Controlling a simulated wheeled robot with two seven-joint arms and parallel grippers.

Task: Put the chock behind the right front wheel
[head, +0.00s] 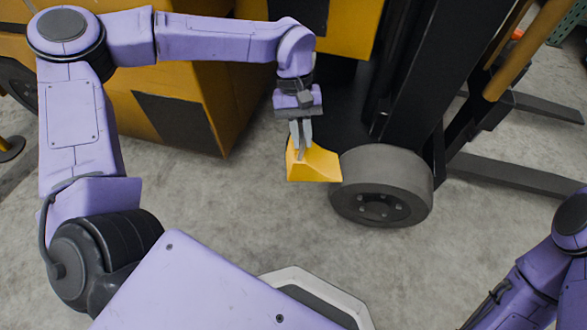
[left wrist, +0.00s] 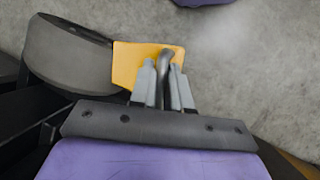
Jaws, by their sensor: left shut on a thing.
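The yellow chock (head: 318,166) is at the left side of the forklift's dark front wheel (head: 382,186) in the head view. My left gripper (head: 301,140) is shut on the chock from above, by a dark handle. In the left wrist view the chock (left wrist: 130,64) lies beside the wheel (left wrist: 68,52), its edge close to the tyre. I cannot tell whether the two touch, or whether the chock rests fully on the floor. The left fingers (left wrist: 163,82) close around the handle. My right gripper is not in view; only part of my right arm shows at the lower right.
The yellow forklift body (head: 235,95) stands behind the chock. The black mast (head: 425,70) rises above the wheel, and the forks (head: 520,172) extend right. Grey concrete floor (head: 225,205) is clear in front of the chock.

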